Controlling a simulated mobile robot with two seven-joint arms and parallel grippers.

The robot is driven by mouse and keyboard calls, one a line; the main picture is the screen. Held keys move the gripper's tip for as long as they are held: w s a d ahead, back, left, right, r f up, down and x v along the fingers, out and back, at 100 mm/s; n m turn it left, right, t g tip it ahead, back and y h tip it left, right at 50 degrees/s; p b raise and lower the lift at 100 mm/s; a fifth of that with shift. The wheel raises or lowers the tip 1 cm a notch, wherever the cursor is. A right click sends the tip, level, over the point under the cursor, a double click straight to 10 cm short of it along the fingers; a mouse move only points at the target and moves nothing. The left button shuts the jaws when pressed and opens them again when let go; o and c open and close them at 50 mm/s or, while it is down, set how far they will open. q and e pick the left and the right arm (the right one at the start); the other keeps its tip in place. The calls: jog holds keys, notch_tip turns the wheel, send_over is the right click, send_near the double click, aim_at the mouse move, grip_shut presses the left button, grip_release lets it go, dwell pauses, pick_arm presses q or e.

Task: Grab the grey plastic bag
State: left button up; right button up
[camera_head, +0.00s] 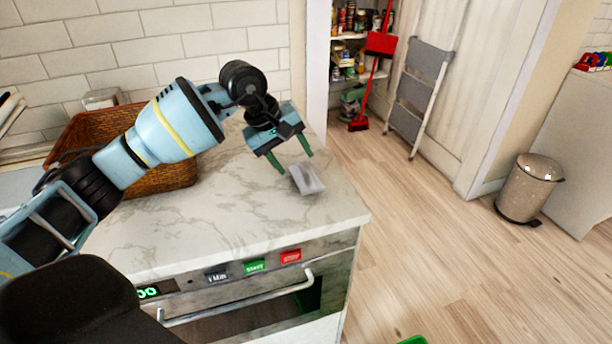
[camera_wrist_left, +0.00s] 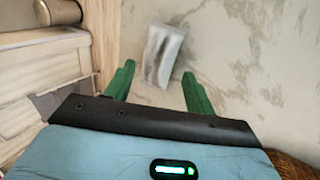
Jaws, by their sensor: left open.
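The grey plastic bag (camera_head: 307,178) lies on the marble countertop near its right end in the head view. In the left wrist view the bag (camera_wrist_left: 163,55) is a crumpled grey-white sheet beyond the fingertips, between their lines. My left gripper (camera_head: 291,162) has green fingers and is open, just above and behind the bag. In the left wrist view the left gripper (camera_wrist_left: 158,72) shows its fingers spread with nothing between them that I can see being held. I cannot tell whether a fingertip touches the bag. My right gripper is not in view.
A brown wicker basket (camera_head: 150,185) stands on the counter (camera_head: 230,225) behind my left arm. An oven (camera_head: 260,285) with buttons is below the counter. Wooden floor (camera_head: 430,240) lies to the right, with a bin (camera_head: 530,190) and a folding ladder (camera_head: 418,95).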

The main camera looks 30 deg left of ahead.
aim_at(303, 173)
pick_arm(q)
jog(key=shift+a+p+x, duration=0.1)
jog(key=shift+p+x, duration=0.05)
jog(key=shift+x, duration=1.25)
jog(key=shift+a+p+x, duration=0.15)
jog(key=shift+x, duration=1.2)
jog(key=shift+w+d+f, duration=0.1)
jog(key=shift+w+f, duration=0.2)
jog(key=shift+f, duration=0.1)
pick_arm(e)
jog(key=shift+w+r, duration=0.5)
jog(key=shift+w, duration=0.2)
pick_arm(q)
jog(key=c, duration=0.6)
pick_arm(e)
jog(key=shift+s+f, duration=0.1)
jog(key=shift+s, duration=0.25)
